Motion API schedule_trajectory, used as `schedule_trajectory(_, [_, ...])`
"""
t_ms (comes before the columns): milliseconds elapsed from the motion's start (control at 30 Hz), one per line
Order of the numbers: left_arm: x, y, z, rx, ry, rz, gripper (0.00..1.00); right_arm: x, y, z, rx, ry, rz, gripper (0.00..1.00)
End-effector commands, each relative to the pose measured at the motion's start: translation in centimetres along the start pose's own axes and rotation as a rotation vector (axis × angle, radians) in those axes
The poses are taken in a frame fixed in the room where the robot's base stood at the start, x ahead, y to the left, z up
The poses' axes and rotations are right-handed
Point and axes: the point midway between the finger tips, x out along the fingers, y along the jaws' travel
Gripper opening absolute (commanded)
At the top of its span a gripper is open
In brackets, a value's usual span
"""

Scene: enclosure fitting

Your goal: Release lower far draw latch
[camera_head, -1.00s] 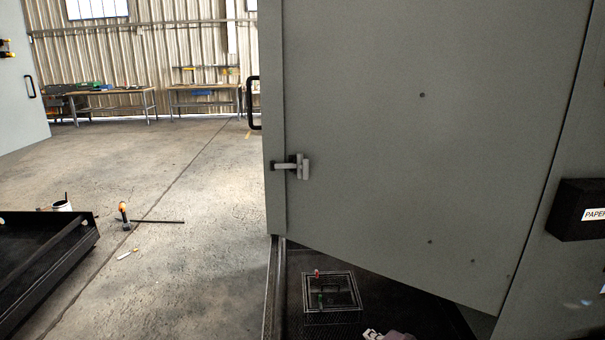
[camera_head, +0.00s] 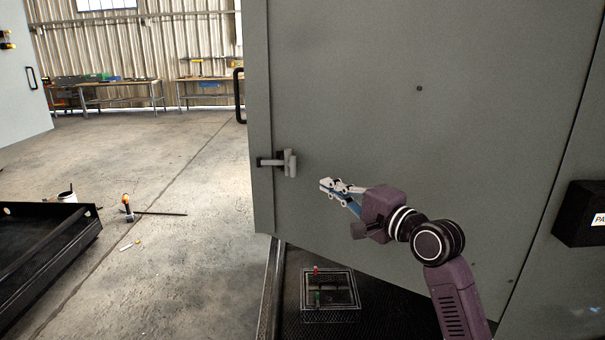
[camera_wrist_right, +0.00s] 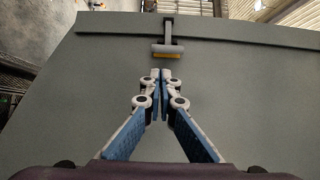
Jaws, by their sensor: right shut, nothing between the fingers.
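The draw latch (camera_head: 283,162) is a light grey part on the left edge of the large grey door panel (camera_head: 400,130). It also shows in the right wrist view (camera_wrist_right: 168,47), where its handle crossbar has an orange-brown strip on the near side. My right gripper (camera_head: 325,185) is shut and empty, in front of the panel. It is to the right of the latch and a little lower, with a gap between. In the right wrist view the closed fingertips (camera_wrist_right: 161,74) point at the latch handle and are apart from it. My left gripper is not in view.
A wire-mesh box (camera_head: 328,297) with red and green items sits on a dark mesh floor below the panel. A black door handle (camera_head: 239,95) is at the panel's left. A black paper holder (camera_head: 583,213) is at the right. A black tray (camera_head: 45,240) lies at left.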

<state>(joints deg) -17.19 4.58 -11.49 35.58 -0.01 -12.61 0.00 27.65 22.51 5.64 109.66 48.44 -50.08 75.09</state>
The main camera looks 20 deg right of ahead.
Motion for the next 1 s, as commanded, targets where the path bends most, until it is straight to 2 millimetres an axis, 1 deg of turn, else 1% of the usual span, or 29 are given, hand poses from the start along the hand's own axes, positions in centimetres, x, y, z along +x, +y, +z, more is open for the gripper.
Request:
schedule_trajectory(167, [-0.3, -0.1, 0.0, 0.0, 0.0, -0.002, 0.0, 0.7, -0.1, -0.1, 0.002, 0.0, 0.001, 0.0])
schedule_trajectory(267, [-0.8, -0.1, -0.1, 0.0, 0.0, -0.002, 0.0, 2.0, -0.2, 0.0, 0.003, -0.001, 0.001, 0.0])
schedule_trajectory(500, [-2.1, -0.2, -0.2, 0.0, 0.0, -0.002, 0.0, 6.3, -0.2, 0.0, 0.003, 0.0, 0.002, 0.0])
schedule_trajectory(600, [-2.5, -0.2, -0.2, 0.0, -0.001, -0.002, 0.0, 7.8, -0.1, 0.0, 0.001, 0.0, 0.002, 0.0])
schedule_trajectory(700, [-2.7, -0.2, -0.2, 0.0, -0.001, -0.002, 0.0, 8.9, -0.1, -0.1, 0.001, 0.001, 0.001, 0.0])
schedule_trajectory(833, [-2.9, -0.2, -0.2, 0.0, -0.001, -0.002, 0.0, 9.8, 0.0, 0.0, 0.001, 0.0, 0.001, 0.0])
schedule_trajectory(1000, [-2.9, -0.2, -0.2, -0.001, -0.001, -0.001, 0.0, 10.1, 0.1, 0.0, -0.001, 0.001, 0.001, 0.0])
